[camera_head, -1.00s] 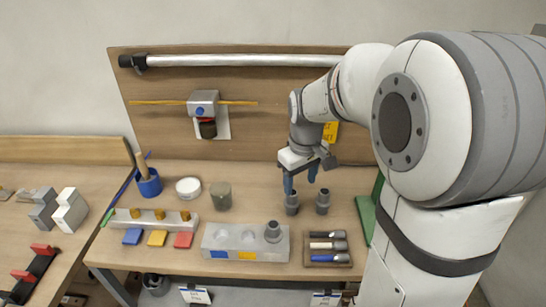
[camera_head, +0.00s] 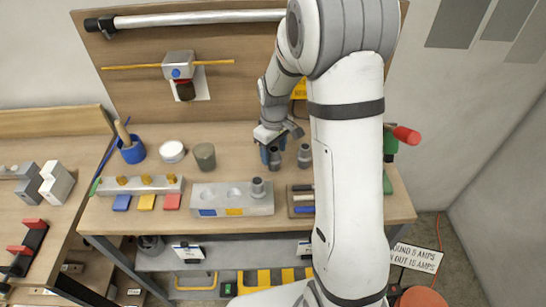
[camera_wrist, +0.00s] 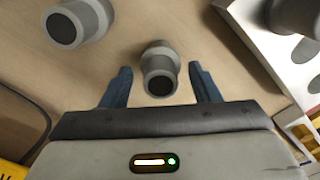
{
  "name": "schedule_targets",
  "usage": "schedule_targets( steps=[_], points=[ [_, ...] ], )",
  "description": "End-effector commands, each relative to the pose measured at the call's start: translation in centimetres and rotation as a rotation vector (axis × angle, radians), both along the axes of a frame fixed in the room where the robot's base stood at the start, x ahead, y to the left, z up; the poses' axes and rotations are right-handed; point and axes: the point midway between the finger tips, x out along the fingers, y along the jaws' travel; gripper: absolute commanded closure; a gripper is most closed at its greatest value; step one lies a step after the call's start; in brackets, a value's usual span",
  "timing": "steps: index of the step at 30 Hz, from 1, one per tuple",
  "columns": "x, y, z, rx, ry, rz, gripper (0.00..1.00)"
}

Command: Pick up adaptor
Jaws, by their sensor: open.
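A grey stepped adaptor (camera_head: 274,160) stands on the bench below my gripper (camera_head: 273,153). In the wrist view this adaptor (camera_wrist: 158,70) sits between the two blue fingers of my gripper (camera_wrist: 160,68), with a visible gap on each side. The fingers are open and hold nothing. A second adaptor (camera_head: 304,155) stands just to the right on the bench; a like one shows at the upper left of the wrist view (camera_wrist: 80,23). A third adaptor (camera_head: 258,188) stands in a grey block (camera_head: 222,199) with empty hollows.
A tray (camera_head: 291,205) of tools lies in front, partly hidden by my arm. A grey-green cup (camera_head: 204,156), white round dish (camera_head: 172,151) and blue pot (camera_head: 132,151) stand left. A backboard (camera_head: 235,90) rises behind. Bare bench lies between cup and adaptors.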

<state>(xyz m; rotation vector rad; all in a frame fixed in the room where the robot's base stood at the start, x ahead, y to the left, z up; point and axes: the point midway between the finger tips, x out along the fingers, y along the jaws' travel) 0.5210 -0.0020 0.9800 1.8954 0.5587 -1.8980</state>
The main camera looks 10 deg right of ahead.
Motion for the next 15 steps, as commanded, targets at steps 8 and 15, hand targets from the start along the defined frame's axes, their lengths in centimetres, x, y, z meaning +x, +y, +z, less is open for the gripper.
schedule_targets(
  steps=[8,15],
  points=[
    [0.01,0.04,-0.12,0.0,0.0,0.0,0.48],
    [0.01,0.06,-0.1,0.001,-0.001,0.001,0.68]
  ],
)
